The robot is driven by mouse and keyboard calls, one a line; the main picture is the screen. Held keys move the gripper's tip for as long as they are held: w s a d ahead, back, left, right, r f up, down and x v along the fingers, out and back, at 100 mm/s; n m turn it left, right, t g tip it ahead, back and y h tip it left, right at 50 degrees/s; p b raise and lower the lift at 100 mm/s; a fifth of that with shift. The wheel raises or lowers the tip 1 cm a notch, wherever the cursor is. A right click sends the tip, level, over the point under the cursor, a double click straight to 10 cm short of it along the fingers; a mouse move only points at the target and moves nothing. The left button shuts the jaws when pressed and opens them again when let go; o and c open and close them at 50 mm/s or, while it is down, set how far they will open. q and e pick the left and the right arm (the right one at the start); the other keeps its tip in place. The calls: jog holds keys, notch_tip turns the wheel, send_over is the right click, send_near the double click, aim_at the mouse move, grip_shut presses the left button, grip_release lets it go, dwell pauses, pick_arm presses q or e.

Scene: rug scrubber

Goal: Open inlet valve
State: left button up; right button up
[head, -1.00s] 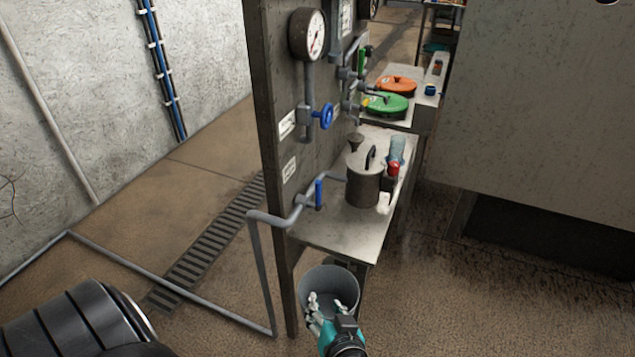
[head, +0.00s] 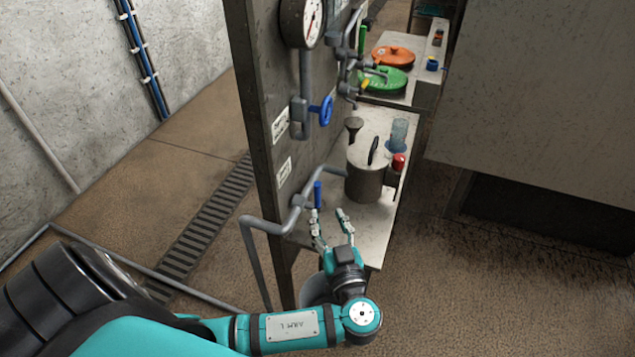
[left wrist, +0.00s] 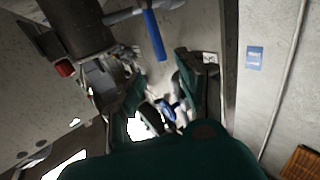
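A blue lever handle (head: 317,194) stands upright on a grey pipe valve at the panel's foot. A blue handwheel (head: 321,112) sits higher on the panel, below the gauge. Their labels are too small to read, so I cannot tell which is the inlet valve. My left gripper (head: 331,220) is open and empty, with its fingers pointing toward the panel just below and right of the blue lever. In the left wrist view the blue lever (left wrist: 154,36) shows ahead of the spread fingers (left wrist: 150,80), apart from them. My right gripper is not in view.
A metal pot (head: 366,178) stands on the steel shelf (head: 385,130), right of the lever. A round gauge (head: 303,22) is above. Green (head: 383,80) and orange (head: 393,56) lids lie farther back. A large grey panel (head: 530,95) bounds the right. A bucket (head: 314,291) is partly hidden below.

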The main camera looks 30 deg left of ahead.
aim_at(319, 191)
pick_arm(q)
jog(key=p+x, duration=0.1)
jog(key=x, duration=0.8)
jog(key=shift+w+a+p, duration=0.2)
jog(key=shift+a+p, duration=0.05)
jog(key=shift+p, duration=0.15)
jog(key=shift+w+a, duration=0.25)
jog(key=shift+a, duration=0.05)
grip_shut()
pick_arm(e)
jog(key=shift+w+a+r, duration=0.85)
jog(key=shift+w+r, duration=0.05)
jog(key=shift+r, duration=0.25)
pick_arm(q)
jog(key=shift+f, duration=0.2)
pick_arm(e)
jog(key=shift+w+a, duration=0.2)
